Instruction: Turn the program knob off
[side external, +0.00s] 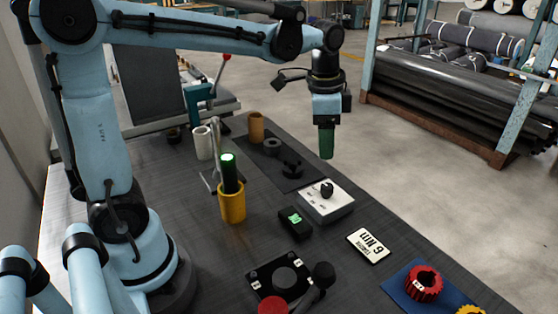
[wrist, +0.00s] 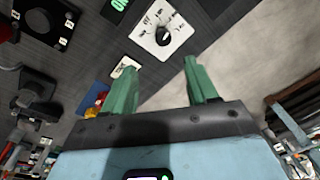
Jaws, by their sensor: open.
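The program knob (side external: 327,190) is a black knob on a white box (side external: 325,206) near the right edge of the dark bench. In the wrist view the knob (wrist: 163,37) sits on the white face of the box (wrist: 150,31), with small dark labels around it, too blurred to read surely. My gripper (side external: 326,150) hangs pointing down above and beyond the box, apart from it. In the wrist view the two green fingers of my gripper (wrist: 157,85) are spread with nothing between them, and the knob shows beyond them.
A black box with a green display (side external: 295,222) lies left of the white box. A yellow cup (side external: 232,203) holds a dark cylinder with a glowing green top. A white label plate (side external: 368,246) and a red gear (side external: 424,284) on a blue mat lie nearer the camera. Tan and white cylinders stand behind.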

